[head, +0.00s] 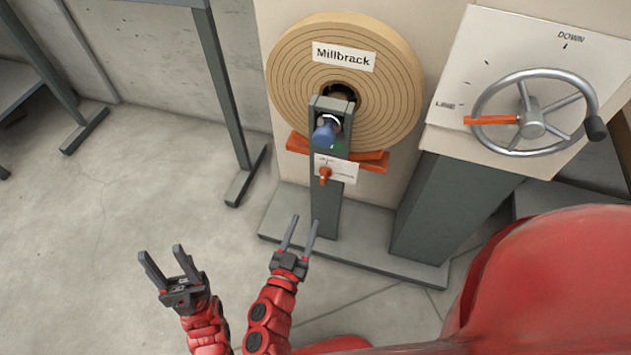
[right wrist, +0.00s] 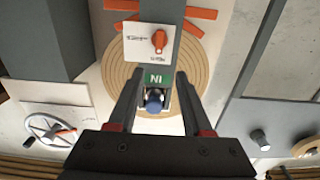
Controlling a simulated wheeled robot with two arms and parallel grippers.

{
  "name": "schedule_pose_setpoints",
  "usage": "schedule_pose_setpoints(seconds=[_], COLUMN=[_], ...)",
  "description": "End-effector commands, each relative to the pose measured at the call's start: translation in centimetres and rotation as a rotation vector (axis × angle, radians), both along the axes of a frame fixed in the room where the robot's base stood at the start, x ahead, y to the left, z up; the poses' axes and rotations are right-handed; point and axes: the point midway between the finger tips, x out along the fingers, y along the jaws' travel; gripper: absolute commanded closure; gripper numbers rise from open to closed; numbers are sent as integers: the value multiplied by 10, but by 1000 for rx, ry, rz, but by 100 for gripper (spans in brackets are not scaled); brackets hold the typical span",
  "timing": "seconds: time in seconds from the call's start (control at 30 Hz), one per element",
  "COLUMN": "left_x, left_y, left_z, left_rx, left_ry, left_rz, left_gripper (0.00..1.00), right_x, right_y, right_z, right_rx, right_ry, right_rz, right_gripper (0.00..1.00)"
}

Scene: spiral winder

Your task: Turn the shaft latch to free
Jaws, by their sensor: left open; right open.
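An orange latch knob (head: 325,174) sits on a white plate (head: 347,173) on the grey post, below the blue shaft end (head: 324,134). The knob's grip runs roughly up and down, and the plate's small words are too blurred to read. In the right wrist view the knob (right wrist: 159,40), plate (right wrist: 136,50), green "IN" label (right wrist: 157,78) and blue shaft end (right wrist: 154,103) show upside down. My right gripper (head: 304,220) is open and empty, in front of the post and lower in the picture than the knob. My left gripper (head: 160,252) is open and empty, further left.
A large tan roll marked "Millbrack" (head: 290,75) stands behind the post, with orange supports (head: 372,164) below it. A handwheel (head: 533,125) with an orange pointer is on the right panel. The base plate (head: 375,249) lies at the post's foot. Open floor is at left.

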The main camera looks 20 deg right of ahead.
Motion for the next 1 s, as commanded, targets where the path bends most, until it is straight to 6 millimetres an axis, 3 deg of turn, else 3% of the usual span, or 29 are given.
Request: schedule_pose_setpoints(seconds=[0.5,0.7,1.0], left_x=[0,0,0], left_y=[0,0,0], left_z=[-35,-40,-41], left_rx=[0,0,0], left_ry=[0,0,0], left_rz=[0,0,0], left_gripper=[50,50,50], right_x=[98,117,121], right_y=[-68,-81,-83], right_z=[-2,0,0], right_rx=[0,-1,0], right_ry=[-4,-4,-2], right_rz=[-5,-4,-1], right_gripper=[50,50,50])
